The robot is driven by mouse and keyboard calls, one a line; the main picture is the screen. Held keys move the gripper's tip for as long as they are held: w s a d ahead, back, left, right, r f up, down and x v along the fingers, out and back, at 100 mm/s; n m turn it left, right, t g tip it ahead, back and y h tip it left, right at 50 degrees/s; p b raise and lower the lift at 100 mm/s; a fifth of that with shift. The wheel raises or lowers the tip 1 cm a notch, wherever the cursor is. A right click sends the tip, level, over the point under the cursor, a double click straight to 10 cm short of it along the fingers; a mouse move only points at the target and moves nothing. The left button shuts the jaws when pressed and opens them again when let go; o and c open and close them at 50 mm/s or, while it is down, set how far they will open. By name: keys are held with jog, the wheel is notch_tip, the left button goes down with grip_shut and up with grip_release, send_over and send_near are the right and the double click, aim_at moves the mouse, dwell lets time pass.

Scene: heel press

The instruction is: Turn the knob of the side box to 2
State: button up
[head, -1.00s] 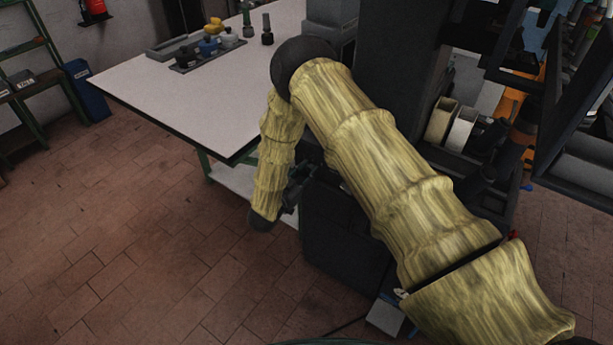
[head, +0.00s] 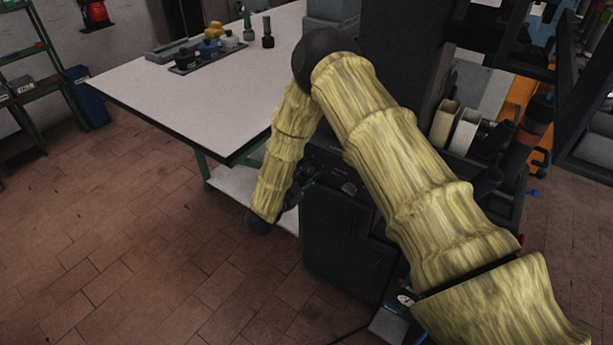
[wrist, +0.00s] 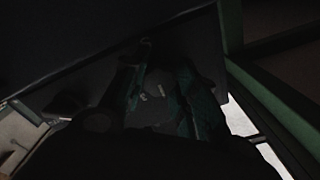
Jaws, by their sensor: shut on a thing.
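My gripper (head: 306,176) is low beside the dark cabinet under the press, partly behind my forearm in the head view. In the wrist view its two dark green-black fingers (wrist: 162,92) stand a little apart, with a dark panel behind them. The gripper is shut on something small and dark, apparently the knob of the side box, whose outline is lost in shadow. Small pale marks (wrist: 152,92) show between the fingers. I cannot read any number or pointer position.
A white-topped table (head: 190,95) stands at the left, holding a tray (head: 205,60) of small parts. The dark cabinet (head: 345,245) is right of my gripper. The brick floor at front left is clear.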

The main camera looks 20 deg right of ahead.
jog(key=shift+s+f, duration=0.1)
jog(key=o, duration=1)
jog(key=v, duration=1.2)
